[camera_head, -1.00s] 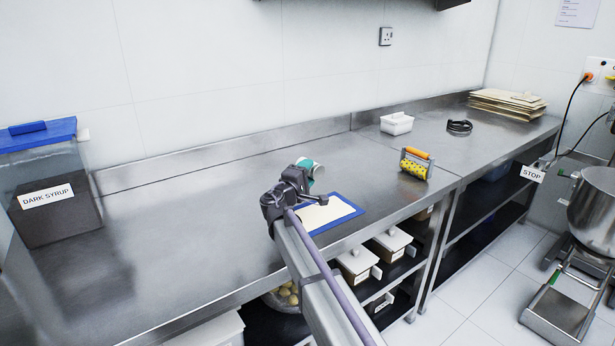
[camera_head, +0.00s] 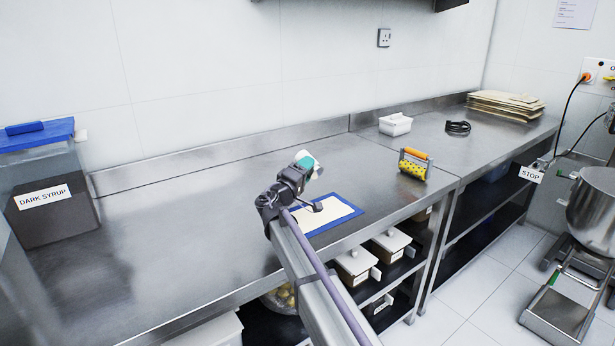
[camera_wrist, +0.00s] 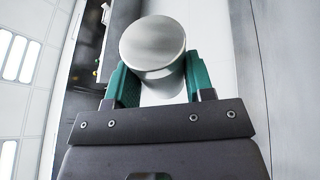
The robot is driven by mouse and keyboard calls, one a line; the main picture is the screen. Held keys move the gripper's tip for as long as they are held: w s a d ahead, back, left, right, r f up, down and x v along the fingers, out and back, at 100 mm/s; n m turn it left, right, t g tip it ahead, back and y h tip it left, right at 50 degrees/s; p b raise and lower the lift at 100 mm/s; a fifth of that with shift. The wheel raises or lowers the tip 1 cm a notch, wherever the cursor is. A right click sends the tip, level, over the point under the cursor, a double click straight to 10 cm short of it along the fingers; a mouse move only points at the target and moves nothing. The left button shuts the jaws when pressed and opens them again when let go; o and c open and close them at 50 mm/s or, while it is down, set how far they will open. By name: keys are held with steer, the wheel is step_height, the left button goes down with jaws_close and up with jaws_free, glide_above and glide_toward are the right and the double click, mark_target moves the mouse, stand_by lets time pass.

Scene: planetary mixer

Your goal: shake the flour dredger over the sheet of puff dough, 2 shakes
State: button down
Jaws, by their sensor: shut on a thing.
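My gripper (camera_head: 303,167) is shut on the flour dredger (camera_head: 314,161), a pale cylinder held between green fingers. In the wrist view the dredger (camera_wrist: 153,45) shows its round grey metal end, with a green finger on each side. The sheet of puff dough (camera_head: 330,213) is a pale flat rectangle on a blue-edged mat (camera_head: 352,214) on the steel counter. In the head view the dredger is raised above the counter at the back left of the dough and looks tilted. Part of the dough is hidden by my arm. I cannot make out any flour on it.
A roller with a yellow drum and orange handle (camera_head: 413,165) stands right of the mat. A white tub (camera_head: 395,124), a black coil (camera_head: 457,128) and stacked boards (camera_head: 505,105) lie farther back. A blue-lidded syrup bin (camera_head: 50,185) stands left. The counter between is clear.

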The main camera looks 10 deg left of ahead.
mark_target(306, 153)
steer(key=shift+r, duration=0.1)
step_height(306, 153, up, 5)
steer(key=p, duration=0.5)
step_height(306, 153, down, 6)
steer(key=b, duration=0.5)
steer(key=shift+b, duration=0.4)
steer(key=shift+r+p, duration=0.4)
steer(key=shift+r, duration=0.05)
step_height(306, 153, up, 5)
steer(key=p, duration=0.5)
steer(key=shift+r, duration=0.1)
